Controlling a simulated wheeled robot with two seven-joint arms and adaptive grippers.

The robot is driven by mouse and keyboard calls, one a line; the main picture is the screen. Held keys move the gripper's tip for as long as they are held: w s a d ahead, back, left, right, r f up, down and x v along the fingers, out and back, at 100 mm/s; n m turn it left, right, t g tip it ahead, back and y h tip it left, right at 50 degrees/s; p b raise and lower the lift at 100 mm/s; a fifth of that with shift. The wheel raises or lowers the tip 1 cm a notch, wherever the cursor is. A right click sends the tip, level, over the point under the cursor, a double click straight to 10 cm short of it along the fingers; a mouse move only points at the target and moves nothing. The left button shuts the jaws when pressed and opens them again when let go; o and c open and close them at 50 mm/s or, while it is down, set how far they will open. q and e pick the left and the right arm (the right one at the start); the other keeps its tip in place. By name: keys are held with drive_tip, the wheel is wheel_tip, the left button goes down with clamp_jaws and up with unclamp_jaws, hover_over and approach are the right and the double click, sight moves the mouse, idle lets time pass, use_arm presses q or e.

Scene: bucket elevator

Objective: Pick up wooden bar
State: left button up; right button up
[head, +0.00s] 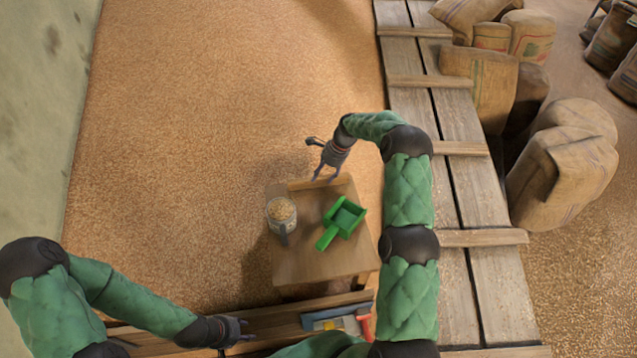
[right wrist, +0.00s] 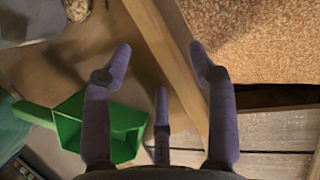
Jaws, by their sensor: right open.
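The wooden bar (head: 300,184) lies along the far edge of a small wooden table. In the right wrist view the bar (right wrist: 163,38) runs diagonally between my spread fingers. My right gripper (head: 327,176) is right at the bar, pointing down at it. Its fingers (right wrist: 162,62) are open, with fingertips on both sides of the bar; I cannot tell whether any touches it. My left gripper (head: 243,330) is low in the head view, left of the table and away from the bar; I cannot tell its opening.
On the table (head: 296,262) stand a grain-filled jug (head: 281,212) and a green scoop (head: 342,220). Grain (head: 200,110) covers the floor around it. A plank walkway (head: 440,95) and sacks (head: 562,175) lie to the right. A trough with tools (head: 335,318) is at the front.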

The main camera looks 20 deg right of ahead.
sight(319, 179)
drive_tip(key=x, duration=0.3)
drive_tip(key=shift+a+f+b, duration=0.15)
drive_tip(key=shift+f+b, duration=0.15)
drive_tip(key=shift+f, duration=0.05)
drive_tip(key=c, duration=1.1)
